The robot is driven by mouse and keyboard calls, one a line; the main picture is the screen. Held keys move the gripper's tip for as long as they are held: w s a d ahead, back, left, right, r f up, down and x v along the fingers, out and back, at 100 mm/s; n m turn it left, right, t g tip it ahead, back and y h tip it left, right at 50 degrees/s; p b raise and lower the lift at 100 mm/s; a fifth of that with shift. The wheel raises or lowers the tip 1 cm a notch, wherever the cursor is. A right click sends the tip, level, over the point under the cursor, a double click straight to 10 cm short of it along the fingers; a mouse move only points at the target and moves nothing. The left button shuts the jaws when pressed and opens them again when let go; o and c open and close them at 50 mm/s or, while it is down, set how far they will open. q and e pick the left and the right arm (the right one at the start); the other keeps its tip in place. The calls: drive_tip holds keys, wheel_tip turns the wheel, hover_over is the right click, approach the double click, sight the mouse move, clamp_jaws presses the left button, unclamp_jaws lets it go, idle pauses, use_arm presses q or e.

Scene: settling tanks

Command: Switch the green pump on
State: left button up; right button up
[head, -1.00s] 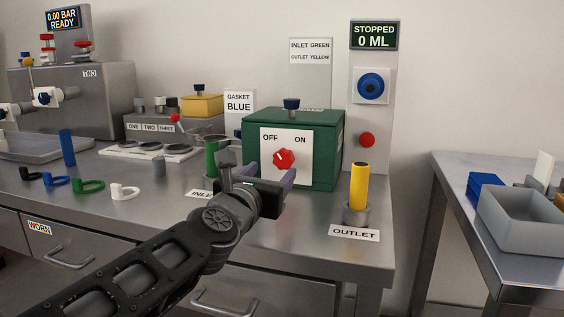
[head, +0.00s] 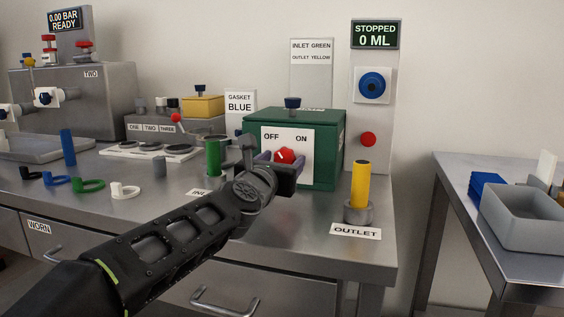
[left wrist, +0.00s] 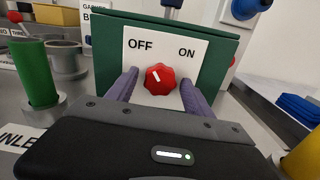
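The green pump (head: 325,154) stands on the steel bench with a white OFF/ON plate on its front. The red knob (head: 284,155) sits on that plate, and in the left wrist view the knob (left wrist: 159,79) has its white mark pointing up and left, toward OFF. My left gripper (head: 283,163) is in front of the plate. In the left wrist view its two purple fingers (left wrist: 158,88) are spread, one on each side of the knob, with gaps between them and the knob. A display (head: 375,35) reads STOPPED, 0 ML. My right gripper is not in view.
A green tube (head: 213,158) stands by the inlet, left of my gripper. A yellow tube (head: 359,184) stands in the outlet holder at right. A red button (head: 368,139) and blue round fitting (head: 372,84) are behind. A grey bin (head: 524,222) is on the right table.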

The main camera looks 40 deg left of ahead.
use_arm(q)
clamp_jaws()
idle(0.4)
drive_tip(key=shift+m, duration=0.5)
drive_tip(key=m+p, duration=0.1)
drive_tip(key=m, duration=0.5)
drive_tip(key=m+p, duration=0.1)
drive_tip(key=m, duration=0.3)
drive_tip(key=shift+m, duration=0.3)
drive_tip(key=shift+m+p, duration=0.4)
drive_tip(key=shift+m, duration=0.8)
drive_tip(key=shift+f, duration=0.1)
drive_tip(key=shift+o, duration=0.5)
unclamp_jaws()
